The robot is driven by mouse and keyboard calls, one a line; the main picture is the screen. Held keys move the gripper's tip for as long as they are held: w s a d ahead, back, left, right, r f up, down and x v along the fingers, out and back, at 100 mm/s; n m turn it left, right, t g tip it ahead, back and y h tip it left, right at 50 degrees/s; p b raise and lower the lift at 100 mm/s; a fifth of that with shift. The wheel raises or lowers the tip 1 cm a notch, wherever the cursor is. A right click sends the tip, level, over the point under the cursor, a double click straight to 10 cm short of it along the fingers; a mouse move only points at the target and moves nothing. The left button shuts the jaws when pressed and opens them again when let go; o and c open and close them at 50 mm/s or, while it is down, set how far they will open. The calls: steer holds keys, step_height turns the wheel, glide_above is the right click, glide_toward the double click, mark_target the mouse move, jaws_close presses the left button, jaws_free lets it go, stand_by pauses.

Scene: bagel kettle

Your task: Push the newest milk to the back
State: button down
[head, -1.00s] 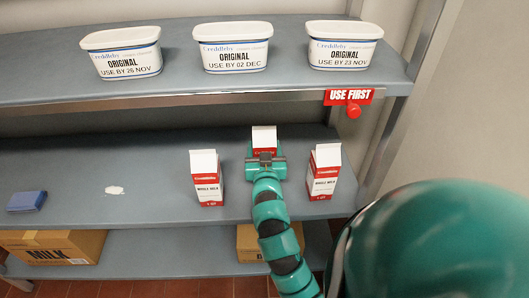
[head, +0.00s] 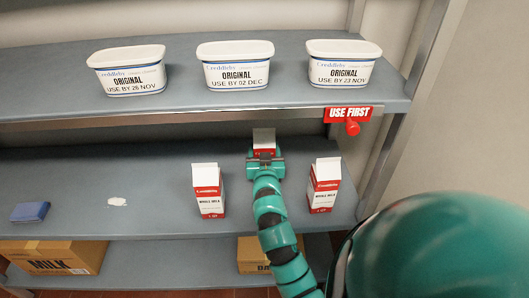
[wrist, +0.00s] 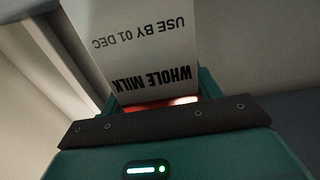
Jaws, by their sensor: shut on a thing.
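A red and white milk carton (head: 264,137) stands at the back of the middle shelf, partly hidden behind my gripper (head: 265,157). My gripper is shut on this carton. In the wrist view the carton (wrist: 140,40) appears upside down and reads "WHOLE MILK" and "USE BY 01 DEC", above the gripper body. A left milk carton (head: 208,190) and a right milk carton (head: 324,185) stand upright nearer the shelf's front edge, on either side of my arm. Their dates are too small to read.
The upper shelf (head: 285,100) overhangs the back, with several tubs and a red "USE FIRST" tag (head: 349,114). Cardboard boxes (head: 52,258) sit below.

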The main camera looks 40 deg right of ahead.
steer(key=x, duration=1.2)
steer(key=shift+w+p, duration=0.25)
steer(key=shift+p, duration=0.2)
stand_by(0.9)
stand_by(0.5)
steer(key=shift+c, duration=1.4)
jaws_free()
steer(key=shift+s+a+f, duration=0.1)
steer(key=shift+s+a, duration=0.05)
steer(key=v, duration=1.7)
steer(key=shift+s, duration=0.15)
